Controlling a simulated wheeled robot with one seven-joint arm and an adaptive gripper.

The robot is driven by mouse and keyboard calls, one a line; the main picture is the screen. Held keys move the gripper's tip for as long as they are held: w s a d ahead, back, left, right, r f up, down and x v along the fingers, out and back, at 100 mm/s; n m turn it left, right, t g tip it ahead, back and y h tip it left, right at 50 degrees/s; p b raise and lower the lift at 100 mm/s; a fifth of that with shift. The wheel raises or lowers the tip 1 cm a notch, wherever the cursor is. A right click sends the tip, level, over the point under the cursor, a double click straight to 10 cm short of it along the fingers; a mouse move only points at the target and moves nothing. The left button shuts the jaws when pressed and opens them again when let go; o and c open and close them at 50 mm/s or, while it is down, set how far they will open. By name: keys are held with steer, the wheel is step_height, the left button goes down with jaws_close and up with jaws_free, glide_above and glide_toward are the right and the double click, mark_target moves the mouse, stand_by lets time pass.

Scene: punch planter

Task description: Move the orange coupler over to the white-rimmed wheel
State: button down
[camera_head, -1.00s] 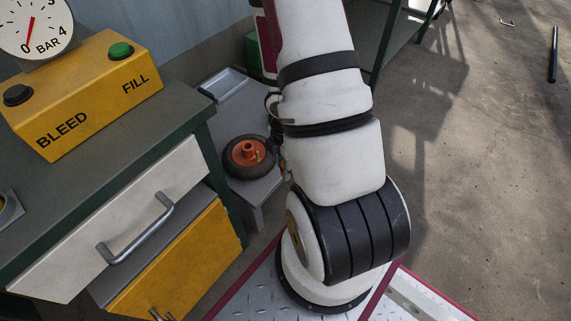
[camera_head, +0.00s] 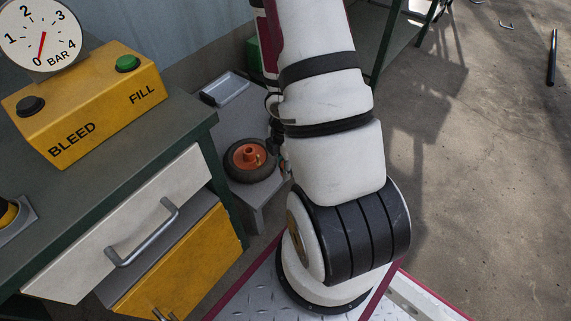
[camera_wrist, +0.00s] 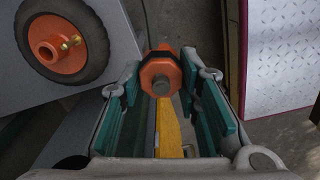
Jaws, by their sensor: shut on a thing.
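The orange coupler (camera_wrist: 160,75) is held between the fingers of my gripper (camera_wrist: 162,92) in the wrist view, with its hexagonal body and grey end facing the camera. My gripper is shut on it. In the head view my arm hides the coupler and most of the gripper. A wheel with a black tyre and orange hub (camera_wrist: 62,48) lies at the upper left of the wrist view, apart from the coupler. A brass-coloured fitting shows on its hub. The wheel (camera_head: 250,160) also shows left of my arm in the head view. I see no white-rimmed wheel.
The wheel lies on a low grey stand (camera_head: 258,190) that also bears a metal tray (camera_head: 225,89). A workbench (camera_head: 190,121) at the left carries a yellow BLEED/FILL box (camera_head: 88,113) and a pressure gauge (camera_head: 42,30). Open floor (camera_head: 480,170) lies to the right.

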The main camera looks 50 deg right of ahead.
stand_by(0.4)
steer(key=shift+r+p, duration=2)
steer(key=shift+p, duration=0.1)
